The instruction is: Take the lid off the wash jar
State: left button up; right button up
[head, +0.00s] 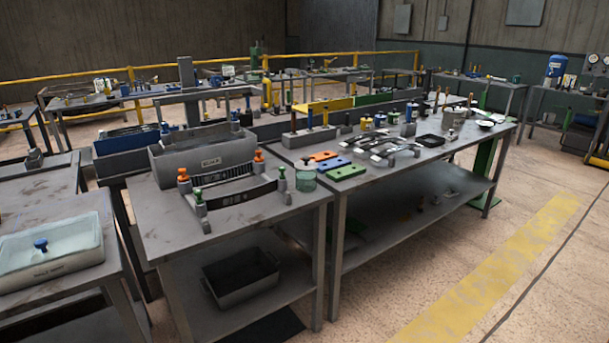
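A small greenish see-through jar (306,179) stands upright at the right front corner of the near bench. A rim or lid seems to cover its top, but it is too small to tell. A wide tub (55,268) on the left bench has a pale clear lid (75,248) with a blue knob (41,245). The lid lies flat on the tub. The tub's front lettering is hard to read. I cannot tell for sure which of these is the wash jar. Neither of my grippers shows in the head view.
The near bench (160,230) holds a grey bin (203,160) and curved racks with orange and green knobs (240,190). A dark tray (241,280) sits on its lower shelf. The right bench (440,150) carries coloured blocks and metal parts. Open floor (450,260) lies at the right.

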aim_at(306, 164)
jog(key=i+l+u, duration=0.2)
jog(key=u, duration=0.2)
jog(key=i+l+u, duration=0.2)
jog(key=u, duration=0.2)
